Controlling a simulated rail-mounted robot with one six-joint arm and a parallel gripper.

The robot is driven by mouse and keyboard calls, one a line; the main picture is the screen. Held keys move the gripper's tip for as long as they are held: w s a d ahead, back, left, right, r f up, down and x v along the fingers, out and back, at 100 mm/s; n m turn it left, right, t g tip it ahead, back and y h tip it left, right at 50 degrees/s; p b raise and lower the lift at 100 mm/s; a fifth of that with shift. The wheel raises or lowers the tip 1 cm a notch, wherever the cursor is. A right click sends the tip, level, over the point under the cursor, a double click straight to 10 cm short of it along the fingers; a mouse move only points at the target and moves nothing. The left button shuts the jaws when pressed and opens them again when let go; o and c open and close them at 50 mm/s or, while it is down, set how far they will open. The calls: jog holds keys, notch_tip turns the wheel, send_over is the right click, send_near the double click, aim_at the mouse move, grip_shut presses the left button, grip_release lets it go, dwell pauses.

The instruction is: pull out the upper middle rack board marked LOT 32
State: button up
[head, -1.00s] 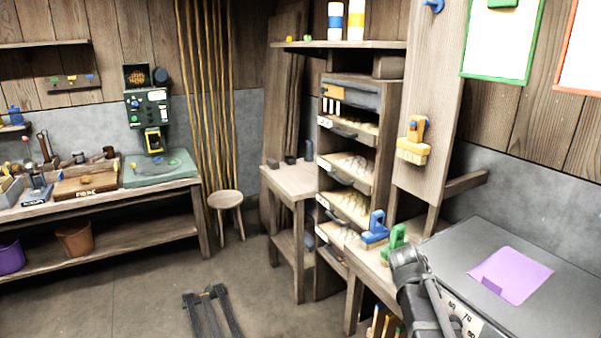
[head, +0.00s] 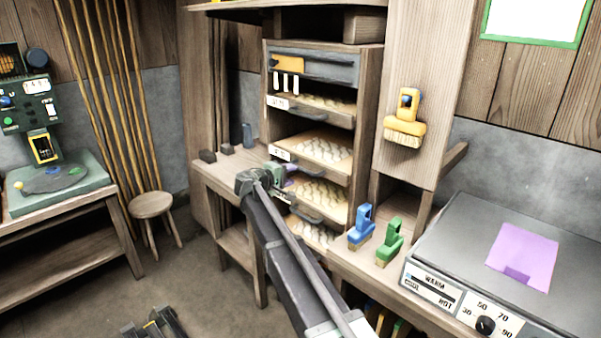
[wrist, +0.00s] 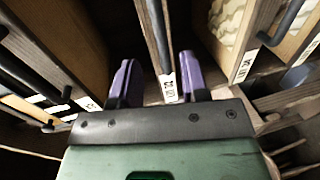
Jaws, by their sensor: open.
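The rack (head: 362,110) holds several boards of pale moulded pieces, one above another, each with a dark bar handle and a white label at its front left. The upper middle board (head: 325,149) has a label (head: 279,153) too small to read. My gripper (head: 290,174) is at the rack's left front, by that board's label end and partly hidden by my arm. In the wrist view my gripper (wrist: 157,62) is open, its two purple fingers on either side of a board's front edge with a label (wrist: 168,88) and dark handle (wrist: 157,30). I cannot tell whether they touch it.
A blue-handled brush (head: 361,228) and a green-handled brush (head: 389,242) stand on the ledge right of the rack. A yellow brush (head: 405,122) hangs on the post. A warming plate (head: 455,240) with a purple sheet is at right. A stool (head: 151,207) stands left.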

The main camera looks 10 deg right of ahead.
aim_at(303, 171)
jog(key=b+x, duration=0.1)
jog(key=x, duration=0.7)
grip_shut()
